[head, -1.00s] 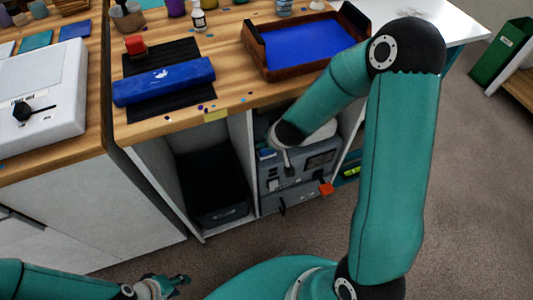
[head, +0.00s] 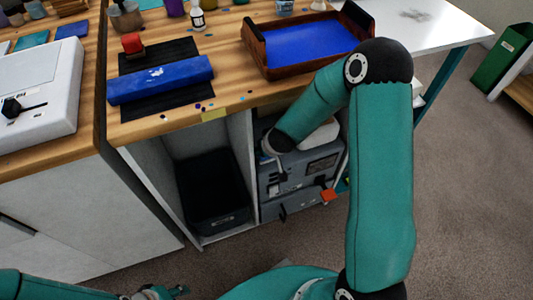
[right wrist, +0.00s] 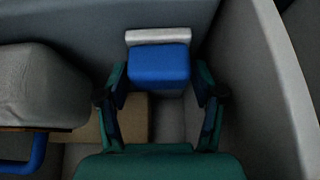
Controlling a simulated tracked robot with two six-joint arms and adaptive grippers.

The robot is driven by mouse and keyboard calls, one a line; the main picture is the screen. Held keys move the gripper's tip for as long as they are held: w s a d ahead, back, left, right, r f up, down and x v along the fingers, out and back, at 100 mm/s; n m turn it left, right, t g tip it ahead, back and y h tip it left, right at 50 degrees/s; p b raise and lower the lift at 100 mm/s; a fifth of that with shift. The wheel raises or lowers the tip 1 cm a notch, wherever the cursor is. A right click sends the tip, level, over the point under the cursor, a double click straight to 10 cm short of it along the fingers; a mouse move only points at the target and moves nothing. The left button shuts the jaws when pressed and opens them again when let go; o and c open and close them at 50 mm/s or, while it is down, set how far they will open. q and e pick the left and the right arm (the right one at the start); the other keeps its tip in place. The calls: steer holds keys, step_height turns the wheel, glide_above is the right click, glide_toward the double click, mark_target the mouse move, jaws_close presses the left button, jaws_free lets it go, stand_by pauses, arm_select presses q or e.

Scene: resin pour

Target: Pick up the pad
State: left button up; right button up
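A blue block with a pale grey strip along its far side, which looks like the pad (right wrist: 160,66), lies inside a grey-walled space in the right wrist view. My right gripper (right wrist: 161,82) is open, with one green finger on each side of the block's near part. Narrow gaps seem to show beside it; contact is unclear. My left gripper (head: 172,292) is at the bottom edge of the head view, mostly cut off.
A rounded grey object (right wrist: 38,85) is left of the pad in the right wrist view; a pale wall (right wrist: 272,80) stands close on the right. In the head view, a grey drawer unit (head: 300,180) and black bin (head: 212,190) sit under the wooden bench (head: 225,95).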

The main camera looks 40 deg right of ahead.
steer(key=c, duration=0.7)
arm_select(q)
steer(key=shift+r, duration=0.15)
arm_select(e)
steer(key=shift+r, duration=0.1)
